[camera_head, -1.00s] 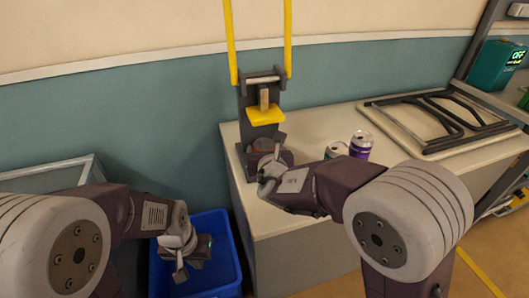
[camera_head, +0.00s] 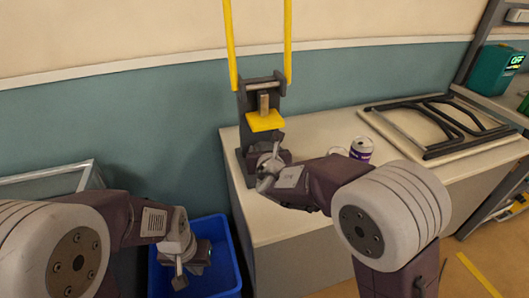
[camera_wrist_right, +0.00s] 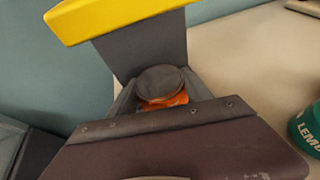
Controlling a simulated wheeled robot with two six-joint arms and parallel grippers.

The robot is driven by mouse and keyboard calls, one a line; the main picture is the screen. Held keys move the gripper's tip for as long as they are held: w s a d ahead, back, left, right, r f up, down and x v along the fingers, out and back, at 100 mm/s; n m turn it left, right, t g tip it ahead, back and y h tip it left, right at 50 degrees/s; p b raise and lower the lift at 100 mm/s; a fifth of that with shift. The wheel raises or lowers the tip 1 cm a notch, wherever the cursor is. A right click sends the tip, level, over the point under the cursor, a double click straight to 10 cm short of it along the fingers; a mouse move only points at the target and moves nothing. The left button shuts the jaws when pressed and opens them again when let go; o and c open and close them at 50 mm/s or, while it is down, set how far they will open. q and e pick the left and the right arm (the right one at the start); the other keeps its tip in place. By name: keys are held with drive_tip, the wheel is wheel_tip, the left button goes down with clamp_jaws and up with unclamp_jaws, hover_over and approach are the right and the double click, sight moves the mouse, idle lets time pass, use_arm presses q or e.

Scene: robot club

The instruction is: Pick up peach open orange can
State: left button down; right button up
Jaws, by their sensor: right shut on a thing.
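An orange can (camera_wrist_right: 166,102) shows in the right wrist view between the fingers of my right gripper (camera_wrist_right: 160,98). A dark grey round surface covers its upper end in that view; I cannot tell whether this is the can's top or part of the press. My right gripper (camera_head: 267,160) is shut on the can at the grey can press (camera_head: 246,115) with its yellow block (camera_head: 265,121). The can is mostly hidden in the head view. My left gripper (camera_head: 187,262) hangs low over the blue bin; its jaws are unclear.
A purple and white can (camera_head: 362,148) stands on the table (camera_head: 320,127) behind my right arm. A green can (camera_wrist_right: 308,130) shows at the right wrist view's edge. A framed panel (camera_head: 440,125) lies at the back right. A blue bin (camera_head: 222,250) stands below on the floor.

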wheel_tip(320, 180, up, 3)
drive_tip(key=shift+r+p, duration=0.1)
drive_tip(key=shift+p, duration=0.6)
drive_tip(key=s, duration=0.5)
drive_tip(key=s+d+b, duration=0.1)
drive_tip(key=s, duration=1)
drive_tip(key=shift+s+d+f, duration=0.4)
drive_tip(key=shift+s+d+b, duration=0.15)
drive_tip(key=shift+s+b, duration=0.3)
drive_tip(key=shift+s, duration=0.05)
drive_tip(key=shift+s+r, duration=0.1)
drive_tip(key=shift+r, duration=0.05)
